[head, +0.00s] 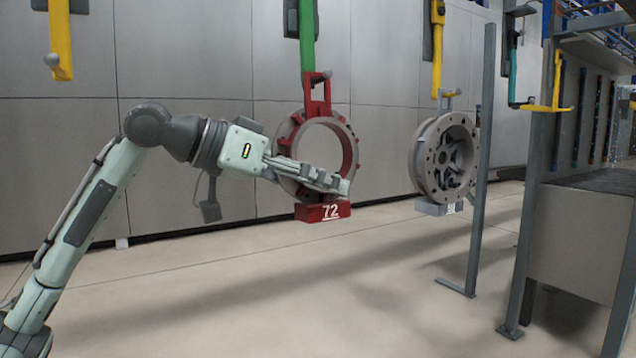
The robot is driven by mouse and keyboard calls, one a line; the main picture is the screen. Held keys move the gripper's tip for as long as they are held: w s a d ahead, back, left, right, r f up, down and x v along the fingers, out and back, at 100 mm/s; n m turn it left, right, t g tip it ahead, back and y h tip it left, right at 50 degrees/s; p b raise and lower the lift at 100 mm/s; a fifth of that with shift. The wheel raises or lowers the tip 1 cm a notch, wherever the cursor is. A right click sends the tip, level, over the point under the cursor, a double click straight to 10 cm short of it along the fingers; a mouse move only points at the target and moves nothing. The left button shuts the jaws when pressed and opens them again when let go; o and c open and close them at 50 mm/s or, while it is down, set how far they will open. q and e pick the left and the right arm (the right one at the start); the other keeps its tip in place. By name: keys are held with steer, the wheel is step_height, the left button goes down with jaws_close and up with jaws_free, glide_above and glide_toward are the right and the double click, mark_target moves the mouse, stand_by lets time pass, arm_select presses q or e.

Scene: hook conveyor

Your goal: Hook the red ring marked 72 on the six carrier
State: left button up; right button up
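The ring marked 72 (349,138) is a thick grey ring with red fittings, upright in the middle of the head view. Its red loop handle (318,107) is at the top and a red block with a white 72 (322,212) at the bottom. The handle's top meets the hook end of a green carrier (307,40); whether it bears on the hook I cannot tell. No carrier number is readable. My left gripper (335,183) reaches across the ring's lower part from the left, just above the block. Its grip on the ring is unclear. My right gripper is not in view.
A grey wheel-like part (428,160) hangs under a yellow carrier (437,50) to the right. Another yellow carrier (60,40) at the far left hangs empty. Grey posts (481,170) and a bench stand at the right. The floor below the ring is clear.

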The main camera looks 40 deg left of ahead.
arm_select(q)
steer(key=v, duration=0.8)
steer(key=shift+r, duration=0.15)
